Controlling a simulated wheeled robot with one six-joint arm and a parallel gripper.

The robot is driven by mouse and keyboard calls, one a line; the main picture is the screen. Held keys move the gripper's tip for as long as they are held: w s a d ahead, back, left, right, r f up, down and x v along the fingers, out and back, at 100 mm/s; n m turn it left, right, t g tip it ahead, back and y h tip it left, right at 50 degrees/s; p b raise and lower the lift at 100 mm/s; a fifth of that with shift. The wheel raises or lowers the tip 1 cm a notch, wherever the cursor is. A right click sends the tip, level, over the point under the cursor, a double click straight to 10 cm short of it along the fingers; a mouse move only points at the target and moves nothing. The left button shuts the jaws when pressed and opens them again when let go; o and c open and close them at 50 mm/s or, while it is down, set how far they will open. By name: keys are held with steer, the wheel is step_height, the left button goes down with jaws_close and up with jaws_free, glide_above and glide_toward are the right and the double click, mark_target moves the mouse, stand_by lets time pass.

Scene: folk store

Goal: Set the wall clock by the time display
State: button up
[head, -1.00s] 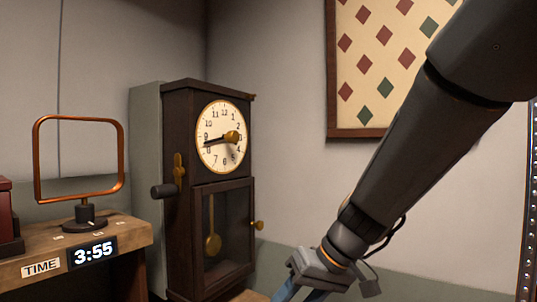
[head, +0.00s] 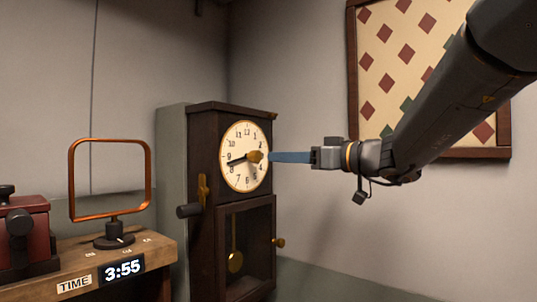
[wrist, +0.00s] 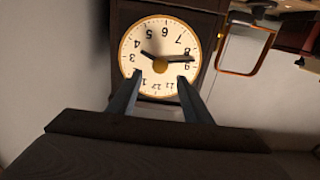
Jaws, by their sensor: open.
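The wall clock (head: 230,111) is a dark wooden case with a cream, gold-rimmed dial (head: 237,136), also in the wrist view upside down (wrist: 163,27). Its longer hand (wrist: 178,60) points between 8 and 9, its shorter hand (wrist: 150,54) near 4. A brass knob (head: 255,156) sits at the dial's centre, also in the wrist view (wrist: 160,66). The time display (head: 123,268) reads 3:55. My gripper (head: 272,157) is open in front of the dial. In the wrist view its fingertips (wrist: 159,77) stand on either side of the knob's line; contact cannot be told.
A copper-framed stand (head: 114,240) and a dark red box (head: 28,236) stand on the wooden shelf (head: 40,277) at left. A brass key (head: 203,190) and a dark handle (head: 188,211) stick out of the clock's side. A diamond-patterned wall panel (head: 378,85) hangs behind my arm.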

mark_target(258, 156)
steer(key=shift+p+x, duration=3.95)
steer(key=shift+x, duration=0.15)
steer(key=shift+b, duration=0.3)
steer(key=shift+w+a+b, duration=0.15)
steer(key=shift+b, duration=0.9)
steer(key=c, duration=0.7)
